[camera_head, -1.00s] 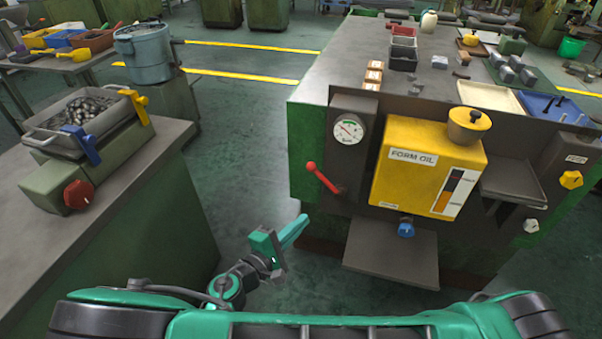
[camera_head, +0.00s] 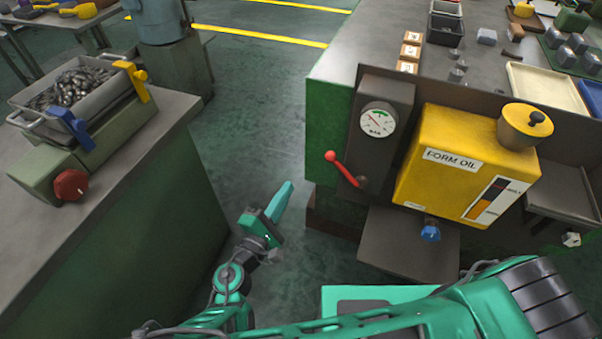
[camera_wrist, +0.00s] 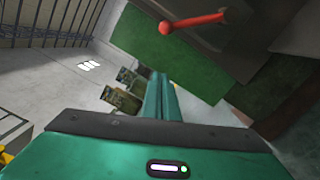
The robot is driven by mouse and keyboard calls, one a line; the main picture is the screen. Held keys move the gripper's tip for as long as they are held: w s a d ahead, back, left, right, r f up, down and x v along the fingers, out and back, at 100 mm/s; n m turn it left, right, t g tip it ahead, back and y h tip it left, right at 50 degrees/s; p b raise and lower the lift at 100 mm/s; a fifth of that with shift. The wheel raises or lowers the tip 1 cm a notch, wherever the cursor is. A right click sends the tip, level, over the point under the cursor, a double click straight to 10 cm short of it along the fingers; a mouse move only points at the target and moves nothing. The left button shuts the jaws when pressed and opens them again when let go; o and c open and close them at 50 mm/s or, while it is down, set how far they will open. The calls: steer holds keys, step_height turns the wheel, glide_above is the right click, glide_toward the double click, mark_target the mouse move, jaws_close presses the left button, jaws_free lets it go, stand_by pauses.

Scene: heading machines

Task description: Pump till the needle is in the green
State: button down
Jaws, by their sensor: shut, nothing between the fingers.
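A red pump lever (camera_head: 343,168) with a round knob juts up and left from its pivot on the machine's front. It also shows at the top of the wrist view (camera_wrist: 195,22). The round white gauge (camera_head: 378,121) above it has a short green arc at its top. Its thin needle is too small to read surely, but seems to lie left of the green. My gripper (camera_head: 287,188) is shut and empty, left of and below the lever and apart from it. Its closed teal fingers also show in the wrist view (camera_wrist: 160,88).
A yellow FORM OIL tank (camera_head: 455,165) with a blue knob (camera_head: 430,233) stands right of the gauge. A grey shelf (camera_head: 405,245) juts out below it. On the left, a bench (camera_head: 150,150) holds a bin of metal parts (camera_head: 78,88). Open floor lies between.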

steer(key=w+d+r, duration=0.2)
steer(key=w+d, duration=0.6)
steer(key=shift+d, duration=0.15)
steer(key=shift+r, duration=0.1)
stand_by(0.4)
